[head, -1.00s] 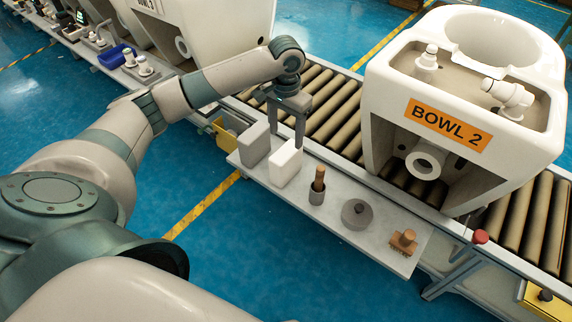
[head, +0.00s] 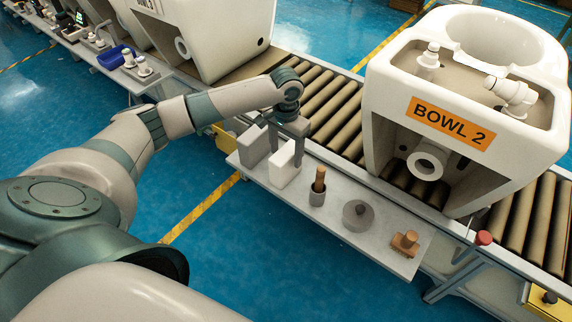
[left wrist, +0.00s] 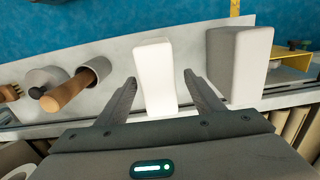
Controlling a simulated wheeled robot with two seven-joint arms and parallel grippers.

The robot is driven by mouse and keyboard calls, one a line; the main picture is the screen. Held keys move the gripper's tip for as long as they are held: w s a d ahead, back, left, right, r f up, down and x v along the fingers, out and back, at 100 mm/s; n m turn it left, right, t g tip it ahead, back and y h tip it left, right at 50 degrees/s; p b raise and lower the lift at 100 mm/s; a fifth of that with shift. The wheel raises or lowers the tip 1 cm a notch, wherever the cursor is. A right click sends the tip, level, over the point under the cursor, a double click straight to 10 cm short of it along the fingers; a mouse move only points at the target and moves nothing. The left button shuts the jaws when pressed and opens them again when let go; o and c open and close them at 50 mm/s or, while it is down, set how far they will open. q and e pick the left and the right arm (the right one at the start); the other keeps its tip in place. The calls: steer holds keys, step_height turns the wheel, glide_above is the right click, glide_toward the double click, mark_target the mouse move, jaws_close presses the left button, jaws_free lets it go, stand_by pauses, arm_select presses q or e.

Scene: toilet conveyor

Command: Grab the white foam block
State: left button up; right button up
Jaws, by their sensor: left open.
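The white foam block (head: 284,165) stands upright on the grey side shelf, beside a grey block (head: 254,146). In the left wrist view the white block (left wrist: 155,76) lies between the two fingers of my left gripper (left wrist: 160,92), with the grey block (left wrist: 238,62) outside them to the right. My left gripper (head: 286,146) is open, with one finger on each side of the white block near its end. A gap shows on both sides, so the fingers do not appear to grip it. My right gripper is not in view.
The shelf (head: 330,218) also carries a cup with a wooden handle (head: 318,188), a round grey lidded item (head: 357,215) and a wooden-handled brush (head: 405,242). The roller conveyor (head: 335,110) runs behind, bearing the white toilet marked BOWL 2 (head: 463,100).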

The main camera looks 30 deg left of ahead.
arm_select(q)
steer(key=f, duration=0.2)
steer(key=f+b, duration=0.1)
steer(key=f, duration=0.2)
steer(key=shift+s+d, duration=0.1)
steer(key=shift+s, duration=0.1)
steer(key=c, duration=1.1)
